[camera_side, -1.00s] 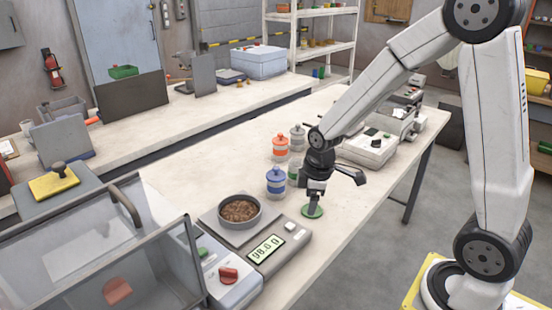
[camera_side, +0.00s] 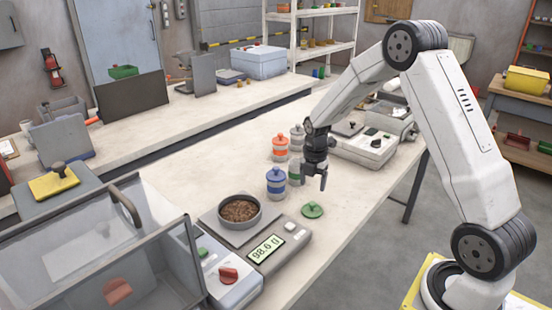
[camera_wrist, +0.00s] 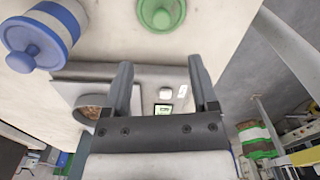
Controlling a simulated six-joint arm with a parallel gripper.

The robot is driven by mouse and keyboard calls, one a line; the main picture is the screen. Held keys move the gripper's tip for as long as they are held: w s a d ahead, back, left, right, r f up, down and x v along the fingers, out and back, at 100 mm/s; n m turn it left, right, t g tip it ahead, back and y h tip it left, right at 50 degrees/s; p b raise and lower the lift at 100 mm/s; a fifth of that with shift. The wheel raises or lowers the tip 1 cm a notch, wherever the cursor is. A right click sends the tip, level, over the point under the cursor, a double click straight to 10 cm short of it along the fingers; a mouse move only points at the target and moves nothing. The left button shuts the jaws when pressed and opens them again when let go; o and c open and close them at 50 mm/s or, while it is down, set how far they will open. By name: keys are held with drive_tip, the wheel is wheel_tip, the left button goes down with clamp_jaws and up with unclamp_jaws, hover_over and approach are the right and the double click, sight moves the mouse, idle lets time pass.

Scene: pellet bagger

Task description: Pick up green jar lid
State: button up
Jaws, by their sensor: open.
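The green jar lid (camera_side: 312,210) lies flat on the table, knob up, to the right of the scale. It also shows at the top edge of the wrist view (camera_wrist: 161,12), partly cut off. My gripper (camera_side: 314,183) is open and empty, fingers pointing down, above the table and apart from the lid. In the wrist view its two fingers (camera_wrist: 161,68) stand wide apart, with the lid beyond their tips. A jar with a green band (camera_side: 294,172) stands behind my gripper, partly hidden by it.
A blue-banded jar (camera_side: 276,183) stands left of my gripper, with an orange-banded jar (camera_side: 280,148) behind. The scale (camera_side: 275,244) reads 98.6 g and carries a bowl of pellets (camera_side: 239,210). The table's right edge is close to the lid.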

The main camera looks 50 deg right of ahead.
sight(312, 203)
drive_tip(key=shift+w+d+f+n, duration=0.1)
drive_tip(key=shift+d+f+n, duration=0.1)
drive_tip(key=shift+d+n, duration=0.2)
drive_tip(key=shift+f, duration=3.85)
clamp_jaws()
